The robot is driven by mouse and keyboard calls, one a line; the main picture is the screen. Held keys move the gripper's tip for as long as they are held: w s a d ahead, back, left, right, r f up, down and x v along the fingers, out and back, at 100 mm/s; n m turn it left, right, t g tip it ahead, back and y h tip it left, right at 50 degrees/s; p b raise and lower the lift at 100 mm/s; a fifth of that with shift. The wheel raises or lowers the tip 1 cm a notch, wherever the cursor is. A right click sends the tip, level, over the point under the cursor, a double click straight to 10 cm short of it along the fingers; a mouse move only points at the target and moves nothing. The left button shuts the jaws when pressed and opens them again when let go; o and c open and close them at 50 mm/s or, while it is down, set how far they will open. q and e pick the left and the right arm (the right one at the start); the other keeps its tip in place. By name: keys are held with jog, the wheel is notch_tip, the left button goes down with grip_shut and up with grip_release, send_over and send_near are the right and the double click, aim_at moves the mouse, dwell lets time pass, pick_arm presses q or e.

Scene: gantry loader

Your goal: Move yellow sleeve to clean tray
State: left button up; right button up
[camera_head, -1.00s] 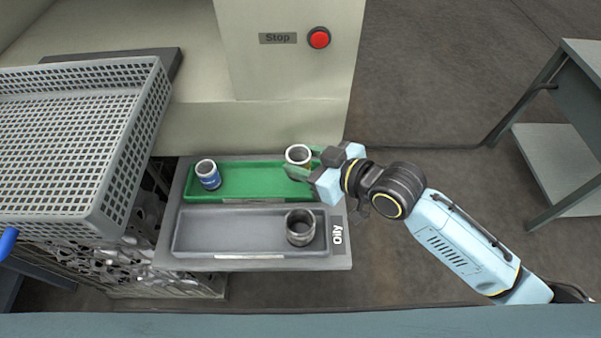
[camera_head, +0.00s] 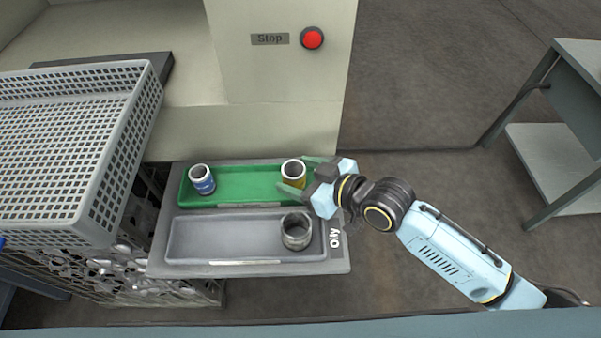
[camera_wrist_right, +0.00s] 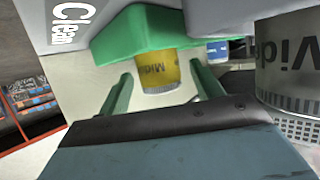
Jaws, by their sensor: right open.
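The yellow sleeve (camera_head: 294,176) stands upright at the right end of the green clean tray (camera_head: 240,183). My right gripper (camera_head: 304,176) comes in from the right with its fingers open, one on each side of the sleeve. In the right wrist view the yellow sleeve (camera_wrist_right: 157,70) shows between the two green fingers (camera_wrist_right: 160,90), with a gap to each. The green tray wall hides its lower end there. The word Clean is printed beside the green tray. My left gripper is not in view.
A grey sleeve (camera_head: 296,232) stands in the grey tray (camera_head: 220,240) marked Oily. A grey mesh crate (camera_head: 110,185) is on the left, and a red stop button (camera_head: 312,38) sits behind.

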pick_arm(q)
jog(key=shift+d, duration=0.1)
pick_arm(e)
jog(key=shift+r, duration=0.1)
jog(key=shift+s+d+r, duration=0.15)
jog(key=shift+s+d, duration=0.05)
jog(key=shift+d, duration=0.05)
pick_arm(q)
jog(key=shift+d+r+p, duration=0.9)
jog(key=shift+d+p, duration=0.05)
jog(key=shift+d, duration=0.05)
pick_arm(e)
jog(key=v, duration=1.1)
jog(key=shift+r, duration=0.2)
jog(key=shift+s, duration=0.15)
